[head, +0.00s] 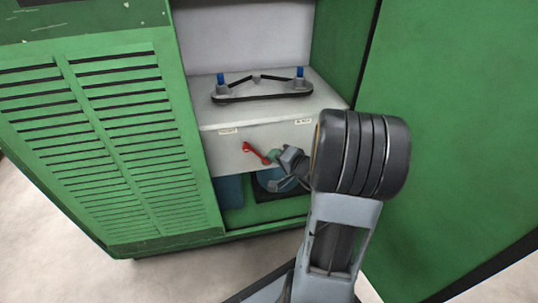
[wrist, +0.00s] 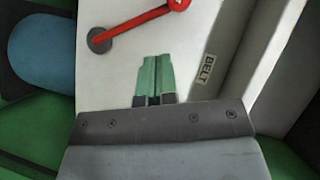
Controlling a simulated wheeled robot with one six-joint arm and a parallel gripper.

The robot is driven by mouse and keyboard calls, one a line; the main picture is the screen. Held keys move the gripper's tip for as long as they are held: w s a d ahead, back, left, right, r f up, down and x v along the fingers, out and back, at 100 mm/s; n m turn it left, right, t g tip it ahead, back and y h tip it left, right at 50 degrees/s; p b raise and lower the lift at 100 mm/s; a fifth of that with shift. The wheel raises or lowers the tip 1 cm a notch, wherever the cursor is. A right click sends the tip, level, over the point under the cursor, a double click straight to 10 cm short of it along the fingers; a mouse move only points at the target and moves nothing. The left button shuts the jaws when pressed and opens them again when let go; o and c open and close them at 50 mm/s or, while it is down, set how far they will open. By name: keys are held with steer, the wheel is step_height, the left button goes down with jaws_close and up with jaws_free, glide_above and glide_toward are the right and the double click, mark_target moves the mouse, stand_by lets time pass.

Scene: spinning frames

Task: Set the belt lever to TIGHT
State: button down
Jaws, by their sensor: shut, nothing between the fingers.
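The red belt lever (head: 256,153) is on the front face of a pale grey box (head: 225,150) inside the green cabinet. In the head view its knob end points up and left. The wrist view shows the red lever (wrist: 135,22) running from a dark round pivot to a knob cut by the top edge. TIGHT is not legible.
A black belt assembly (head: 262,94) with two blue posts sits on the box top. Two small labels, left (head: 228,131) and right (head: 303,121), are unreadable in the head view. A louvred green panel (head: 110,140) stands left, a green panel (head: 450,150) right. Blue parts show below the box.

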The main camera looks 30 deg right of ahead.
steer(key=shift+s+r, duration=0.3)
steer(key=shift+s, duration=0.5)
steer(key=s+a+r+n+g+y+p, duration=0.1)
steer(key=s+a+r+n+g+p, duration=0.15)
steer(key=a+r+p, duration=0.45)
steer(key=s+a+r+n+g+y+p, duration=0.25)
steer(key=a+r+g+p, duration=0.2)
steer(key=r+p, duration=0.35)
steer(key=s+a+r+n+g+y+p, duration=0.1)
steer(key=s+a+r+n+g+p, duration=0.15)
steer(key=a+r+p, duration=0.45)
steer(key=s+d+r+n+g+h+p, duration=0.1)
steer(key=r+h+p, duration=0.3)
steer(key=r+p, duration=0.5)
steer(key=s+d+r+n+g+h+p, duration=0.1)
steer(key=s+r+n+h+p, duration=0.2)
steer(key=r+p, duration=0.7)
step_height(320, 180, up, 3)
steer(key=shift+s+h, duration=0.45)
steer(key=shift+s, duration=0.3)
